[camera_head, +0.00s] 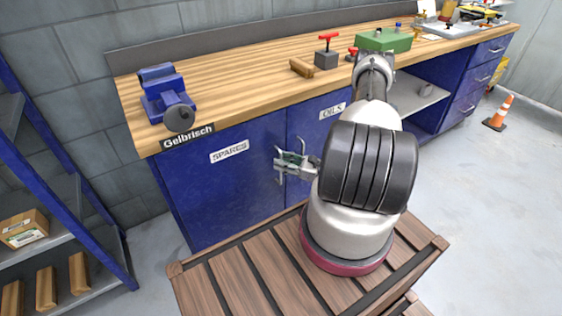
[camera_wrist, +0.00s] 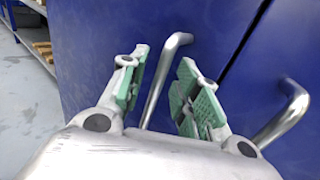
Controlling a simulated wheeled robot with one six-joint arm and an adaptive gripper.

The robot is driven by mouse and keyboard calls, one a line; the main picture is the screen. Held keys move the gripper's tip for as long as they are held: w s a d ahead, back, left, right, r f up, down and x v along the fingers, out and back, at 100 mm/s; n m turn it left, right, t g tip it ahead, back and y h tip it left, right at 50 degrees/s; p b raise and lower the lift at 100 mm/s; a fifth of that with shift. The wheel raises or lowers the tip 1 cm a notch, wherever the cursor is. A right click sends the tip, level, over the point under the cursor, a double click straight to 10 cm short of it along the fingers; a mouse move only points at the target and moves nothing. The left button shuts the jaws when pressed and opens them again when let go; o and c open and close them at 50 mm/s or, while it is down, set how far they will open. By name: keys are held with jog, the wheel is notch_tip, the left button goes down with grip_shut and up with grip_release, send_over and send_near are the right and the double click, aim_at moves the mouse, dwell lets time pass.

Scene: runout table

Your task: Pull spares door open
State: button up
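The blue spares door (camera_head: 222,188), labelled SPARES, stands closed at the left front of the workbench. In the wrist view its metal bar handle (camera_wrist: 163,79) runs between the two green-padded fingers of my gripper (camera_wrist: 164,60). The fingers are apart, with visible gaps on either side of the bar, so my gripper is open around the handle and does not appear to clamp it. In the head view my gripper (camera_head: 284,162) is at the right edge of the spares door, partly hiding the handles there.
The oils door (camera_head: 310,118) adjoins on the right; its handle (camera_wrist: 284,118) is close to my right finger. A blue shelf unit (camera_head: 62,190) stands at the left. The workbench top (camera_head: 235,83) carries a blue vise (camera_head: 163,92). A traffic cone (camera_head: 499,112) stands far right.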

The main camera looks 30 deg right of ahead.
jog(key=shift+w+a, duration=0.3)
jog(key=shift+w, duration=0.1)
grip_shut()
